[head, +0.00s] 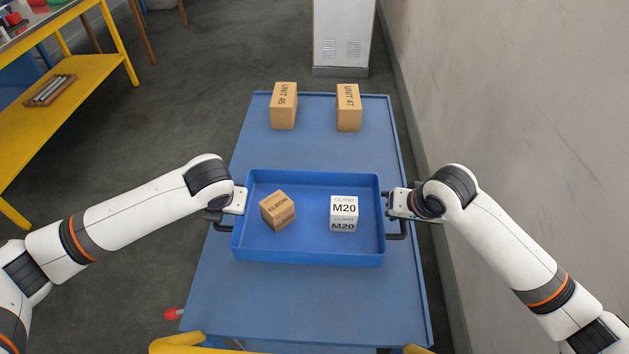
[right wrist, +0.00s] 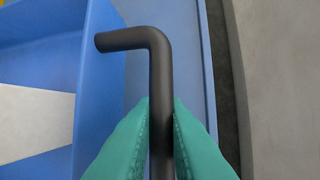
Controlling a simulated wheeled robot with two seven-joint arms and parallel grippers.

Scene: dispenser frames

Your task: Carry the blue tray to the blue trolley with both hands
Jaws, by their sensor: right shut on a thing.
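The blue tray (head: 308,254) is level over the top of the blue trolley (head: 290,300); I cannot tell whether it touches it. In the tray are a brown ELBOW box (head: 278,211), turned at an angle, and a white M20 box (head: 344,213). My right gripper (head: 397,203) is at the tray's right side. In the right wrist view its green fingers (right wrist: 160,115) are shut on the dark right handle (right wrist: 158,65). My left gripper (head: 228,208) is at the left handle (head: 222,227); its fingers are too hidden to tell their state.
Two brown boxes, UNIT 45 (head: 284,106) and UNIT 47 (head: 348,108), stand at the trolley's far end. A grey wall (head: 520,130) runs close along the right. A yellow bench (head: 85,85) is at the left. A white cabinet (head: 343,35) stands beyond the trolley.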

